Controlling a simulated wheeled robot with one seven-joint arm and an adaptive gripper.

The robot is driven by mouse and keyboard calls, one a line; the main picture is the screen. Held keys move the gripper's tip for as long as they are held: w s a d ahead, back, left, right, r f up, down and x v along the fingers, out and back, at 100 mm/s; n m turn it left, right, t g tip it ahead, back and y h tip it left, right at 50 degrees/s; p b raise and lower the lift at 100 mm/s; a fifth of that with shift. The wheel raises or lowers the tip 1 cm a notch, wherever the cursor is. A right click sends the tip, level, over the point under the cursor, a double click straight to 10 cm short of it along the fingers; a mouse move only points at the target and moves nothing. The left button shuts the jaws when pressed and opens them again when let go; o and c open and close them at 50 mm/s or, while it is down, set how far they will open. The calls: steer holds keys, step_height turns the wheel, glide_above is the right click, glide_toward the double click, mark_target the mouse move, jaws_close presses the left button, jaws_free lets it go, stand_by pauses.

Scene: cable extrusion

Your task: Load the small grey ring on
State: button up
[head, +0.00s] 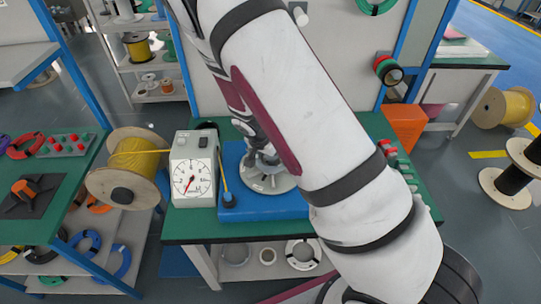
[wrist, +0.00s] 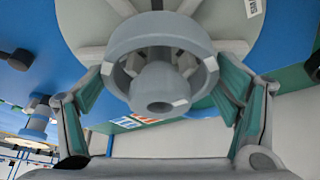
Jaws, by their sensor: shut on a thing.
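A small grey ring (wrist: 128,43) is between the two teal-padded fingers of my gripper (wrist: 162,75) in the wrist view. The fingers are shut on it from both sides. Inside its outline is a grey hollow post (wrist: 160,95), with the open end facing the camera. I cannot tell how far the ring sits along the post. Behind them is a round light-grey disc (wrist: 85,22). In the head view the disc (head: 262,183) lies on a blue base (head: 250,208), and my gripper (head: 262,163) is over it, partly hidden by my arm.
A gauge box (head: 193,170) with a dial stands left of the blue base on the green table (head: 200,228). A yellow cable spool (head: 130,170) is further left. My arm covers the table's middle right.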

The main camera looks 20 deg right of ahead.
steer(key=shift+f, duration=0.4)
stand_by(0.3)
steer(key=o, duration=1.1)
steer(key=shift+c, duration=0.2)
steer(key=shift+r+p, duration=1.45)
steer(key=shift+r, duration=2.55)
